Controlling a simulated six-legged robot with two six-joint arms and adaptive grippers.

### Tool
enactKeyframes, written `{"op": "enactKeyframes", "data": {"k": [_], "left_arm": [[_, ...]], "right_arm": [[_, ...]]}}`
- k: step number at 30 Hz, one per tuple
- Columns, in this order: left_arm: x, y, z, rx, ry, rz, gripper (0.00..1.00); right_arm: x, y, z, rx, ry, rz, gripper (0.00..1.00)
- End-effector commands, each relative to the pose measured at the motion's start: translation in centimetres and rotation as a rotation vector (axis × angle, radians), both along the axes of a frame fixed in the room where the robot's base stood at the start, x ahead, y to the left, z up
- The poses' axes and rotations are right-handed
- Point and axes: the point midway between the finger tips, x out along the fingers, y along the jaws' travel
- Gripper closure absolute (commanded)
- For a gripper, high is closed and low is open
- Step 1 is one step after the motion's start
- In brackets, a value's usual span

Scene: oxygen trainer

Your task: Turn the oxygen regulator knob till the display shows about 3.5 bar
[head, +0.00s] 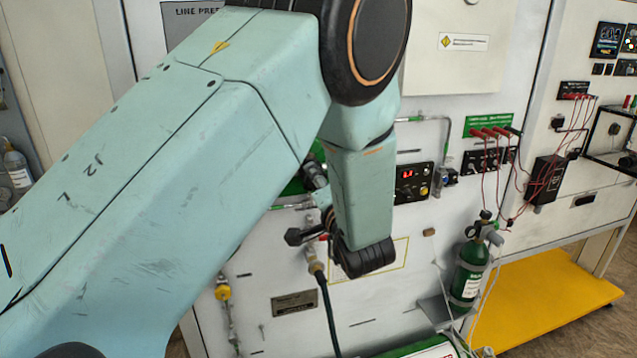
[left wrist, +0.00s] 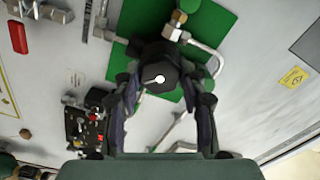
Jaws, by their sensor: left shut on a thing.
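The round black regulator knob (left wrist: 160,76) has a white mark on its face and sits in front of a green panel (left wrist: 200,30) in the left wrist view. My left gripper (left wrist: 161,88) is shut on the knob, with one finger on each side of it. In the head view my left arm covers the knob and most of the green panel. A small display with red digits (head: 408,173) sits on a black control box to the right of my wrist; its digits are too small to read surely. My right gripper is not in view.
A hose (head: 326,305) hangs below my left wrist. A green gas cylinder (head: 468,275) stands at the right, near red cables (head: 497,165) and a yellow platform (head: 550,295). Metal pipes (left wrist: 205,55) run close beside the knob.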

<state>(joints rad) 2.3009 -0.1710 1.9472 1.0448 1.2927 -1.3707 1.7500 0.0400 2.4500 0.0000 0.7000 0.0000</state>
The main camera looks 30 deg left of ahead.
Motion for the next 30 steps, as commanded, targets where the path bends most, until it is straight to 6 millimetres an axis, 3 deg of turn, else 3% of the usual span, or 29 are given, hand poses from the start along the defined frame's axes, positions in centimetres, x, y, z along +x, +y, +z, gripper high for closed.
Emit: {"op": "enactKeyframes", "data": {"k": [2, 3, 11, 23, 30], "left_arm": [[-0.2, 0.1, -0.3, -0.004, 0.008, 0.004, 0.90], [-0.2, 0.1, -0.3, -0.004, 0.008, 0.004, 0.58], [-0.1, 0.0, -0.2, -0.002, 0.003, 0.001, 0.35], [0.0, 0.0, 0.7, -0.002, -0.001, 0.001, 0.35], [0.0, 0.0, 5.4, 0.002, -0.013, 0.002, 0.35]], "right_arm": [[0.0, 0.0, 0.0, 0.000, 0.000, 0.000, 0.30], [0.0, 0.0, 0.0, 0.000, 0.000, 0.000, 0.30], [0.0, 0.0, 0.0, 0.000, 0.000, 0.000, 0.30], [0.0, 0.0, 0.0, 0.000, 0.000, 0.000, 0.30], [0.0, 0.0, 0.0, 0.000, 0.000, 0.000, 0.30]]}}
